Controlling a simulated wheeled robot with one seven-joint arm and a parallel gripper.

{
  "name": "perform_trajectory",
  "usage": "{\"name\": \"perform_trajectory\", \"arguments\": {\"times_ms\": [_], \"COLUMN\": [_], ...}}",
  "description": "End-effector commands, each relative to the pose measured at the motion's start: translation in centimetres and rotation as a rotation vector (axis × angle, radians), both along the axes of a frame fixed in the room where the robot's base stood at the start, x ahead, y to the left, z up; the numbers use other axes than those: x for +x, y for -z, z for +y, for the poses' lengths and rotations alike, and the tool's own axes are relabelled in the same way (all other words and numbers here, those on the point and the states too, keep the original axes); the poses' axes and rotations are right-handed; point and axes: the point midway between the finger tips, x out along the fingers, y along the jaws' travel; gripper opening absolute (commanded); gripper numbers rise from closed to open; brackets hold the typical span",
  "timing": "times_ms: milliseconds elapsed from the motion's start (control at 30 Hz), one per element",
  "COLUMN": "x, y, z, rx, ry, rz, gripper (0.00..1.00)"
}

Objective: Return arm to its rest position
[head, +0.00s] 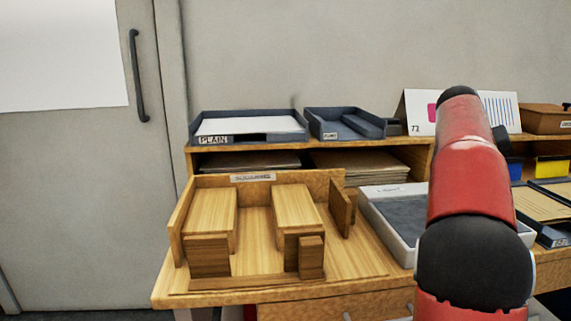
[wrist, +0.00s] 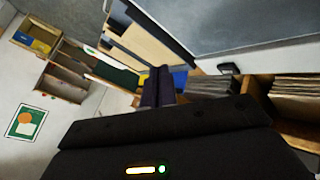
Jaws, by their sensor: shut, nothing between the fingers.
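My gripper (wrist: 158,86) shows in the wrist view as two dark fingers close together, shut with nothing held. Its dark body fills the bottom of that view. In the head view my red and black arm rises at the right and hides part of the table and shelf; my gripper cannot be made out there. The wrist view is strongly tilted.
A wooden table (head: 372,262) bears a wooden rack with blocks (head: 210,212) and a grey-white tray (head: 400,225) beside my arm. A shelf behind holds a "PLAIN" tray (head: 250,139), another dark tray (head: 340,123) and a wooden box (head: 545,121). The left side shows a door.

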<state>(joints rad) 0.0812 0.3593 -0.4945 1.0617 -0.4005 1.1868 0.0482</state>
Motion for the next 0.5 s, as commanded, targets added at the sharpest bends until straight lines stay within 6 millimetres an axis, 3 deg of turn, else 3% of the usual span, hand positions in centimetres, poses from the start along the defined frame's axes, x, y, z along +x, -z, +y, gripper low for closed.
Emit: {"name": "perform_trajectory", "arguments": {"times_ms": [267, 500], "x": [-1.4, -3.5], "y": [0.8, 2.0], "z": [1.8, 5.0], "rx": [0.071, 0.167], "ry": [-0.041, -0.108], "rz": [-0.019, -0.044], "gripper": [0.00, 0.00]}}
